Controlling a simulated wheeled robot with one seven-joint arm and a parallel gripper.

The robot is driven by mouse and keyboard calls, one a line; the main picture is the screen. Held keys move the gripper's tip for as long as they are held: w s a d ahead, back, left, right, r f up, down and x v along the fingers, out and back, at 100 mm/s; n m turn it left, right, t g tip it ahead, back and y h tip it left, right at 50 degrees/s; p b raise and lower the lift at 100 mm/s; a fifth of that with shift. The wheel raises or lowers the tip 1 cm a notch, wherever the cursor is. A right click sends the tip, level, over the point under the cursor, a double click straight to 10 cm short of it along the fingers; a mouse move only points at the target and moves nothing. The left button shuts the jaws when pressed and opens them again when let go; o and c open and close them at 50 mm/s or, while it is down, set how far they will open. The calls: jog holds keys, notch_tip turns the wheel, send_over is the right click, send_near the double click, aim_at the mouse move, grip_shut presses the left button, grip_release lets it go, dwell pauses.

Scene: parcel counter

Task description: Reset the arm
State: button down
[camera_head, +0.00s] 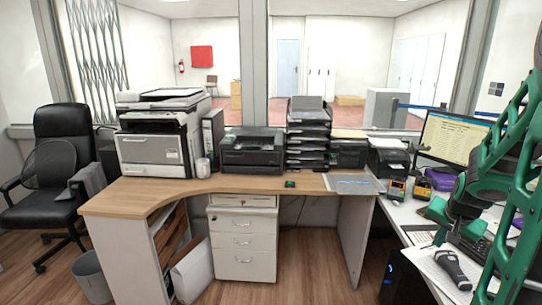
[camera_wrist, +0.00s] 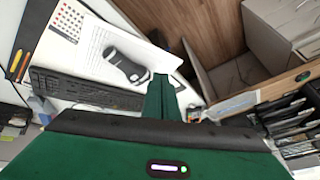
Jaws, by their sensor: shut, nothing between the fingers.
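My green gripper (camera_head: 438,211) is at the right of the head view, above the white side counter. In the wrist view its two green fingers (camera_wrist: 160,96) are together, with nothing between them. A grey and black handheld device (camera_head: 453,268) lies on white paper on the counter, below and nearer than the gripper. It also shows in the wrist view (camera_wrist: 126,64), left of the fingertips and apart from them. My green arm covers part of the counter's right side.
A monitor (camera_head: 451,137) stands behind my gripper. A black keyboard (camera_wrist: 85,90) lies beside the paper. A card terminal (camera_head: 396,190) and a printer (camera_head: 388,157) stand on the counter. The wooden desk (camera_head: 140,194) holds a large copier (camera_head: 155,145) and paper trays (camera_head: 308,130).

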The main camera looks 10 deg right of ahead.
jog(key=s+a+r+n+g+y, duration=0.2)
jog(key=s+a+n, duration=0.1)
jog(key=s+a, duration=0.6)
jog(key=s+a+r+n+g+y, duration=0.2)
jog(key=s+a+r+n, duration=0.1)
jog(key=s+a, duration=0.6)
jog(key=a, duration=0.3)
jog(key=shift+s+g, duration=0.2)
jog(key=shift+g, duration=0.1)
